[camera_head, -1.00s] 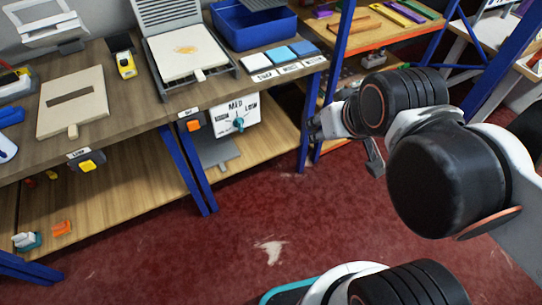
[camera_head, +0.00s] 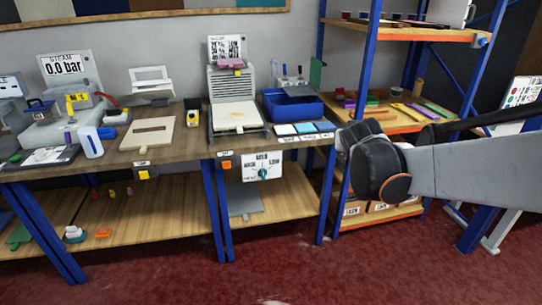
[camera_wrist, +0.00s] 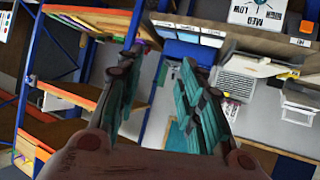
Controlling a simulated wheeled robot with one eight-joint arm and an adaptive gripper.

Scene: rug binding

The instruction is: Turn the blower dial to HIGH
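The white blower dial panel (camera_head: 253,160) hangs under the front edge of the bench in the head view. It reads HIGH at left, MED at top and LOW at right. Its teal dial knob (camera_head: 263,173) sits below MED and appears to point up towards it, but it is small. In the wrist view the panel (camera_wrist: 257,13) is upside down at the top edge, partly cut off. My gripper (camera_wrist: 160,60) is open, with two teal-and-dark fingers apart and nothing between them. It is away from the dial. In the head view my arm hides it.
An orange button box (camera_head: 226,165) sits left of the panel. Above it, the bench holds a blue bin (camera_head: 293,108) and a white-topped press (camera_head: 237,116). A blue-framed shelf (camera_head: 369,75) stands right of the bench, behind my arm. The red floor in front is clear.

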